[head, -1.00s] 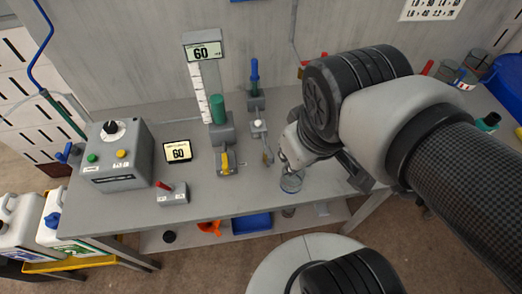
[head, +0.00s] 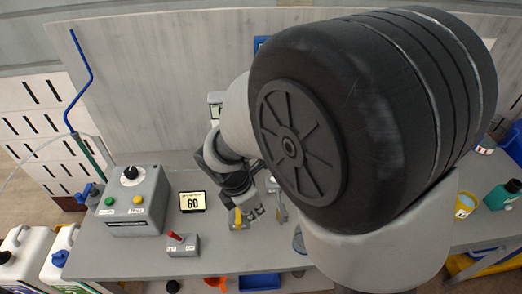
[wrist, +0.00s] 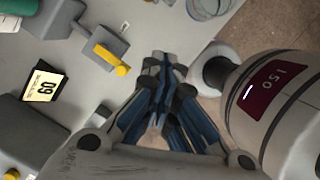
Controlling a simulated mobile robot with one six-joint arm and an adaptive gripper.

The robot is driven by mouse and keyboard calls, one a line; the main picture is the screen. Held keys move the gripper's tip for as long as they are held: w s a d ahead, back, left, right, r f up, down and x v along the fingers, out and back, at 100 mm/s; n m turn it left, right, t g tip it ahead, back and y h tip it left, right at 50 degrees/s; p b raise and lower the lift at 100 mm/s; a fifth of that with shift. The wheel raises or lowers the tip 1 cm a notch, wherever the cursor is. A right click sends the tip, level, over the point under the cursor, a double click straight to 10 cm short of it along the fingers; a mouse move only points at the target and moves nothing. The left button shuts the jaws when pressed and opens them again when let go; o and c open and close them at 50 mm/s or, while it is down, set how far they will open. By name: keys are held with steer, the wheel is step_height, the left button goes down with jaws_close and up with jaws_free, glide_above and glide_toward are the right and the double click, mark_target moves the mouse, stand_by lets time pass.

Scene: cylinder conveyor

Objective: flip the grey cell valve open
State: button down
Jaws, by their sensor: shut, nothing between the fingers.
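In the head view, a grey block with a yellow lever (head: 238,218) stands near the front of the bench; the wrist view also shows this lever (wrist: 123,70). My gripper (head: 255,212) is shut and empty, low over the bench beside the yellow lever. In the wrist view, its closed fingertips (wrist: 161,62) are apart from that lever.
A grey control box (head: 135,200), a display reading 60 (head: 192,201) and a red-levered block (head: 183,244) stand to the left. A clear beaker (wrist: 207,6) is near the gripper.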

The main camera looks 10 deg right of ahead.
stand_by(0.3)
steer(key=w+d+f+b, duration=0.2)
steer(key=d+f+b, duration=0.2)
steer(key=f, duration=0.5)
steer(key=shift+w+d+f+b, duration=0.2)
steer(key=shift+d+f+b, duration=0.2)
steer(key=shift+d, duration=0.6)
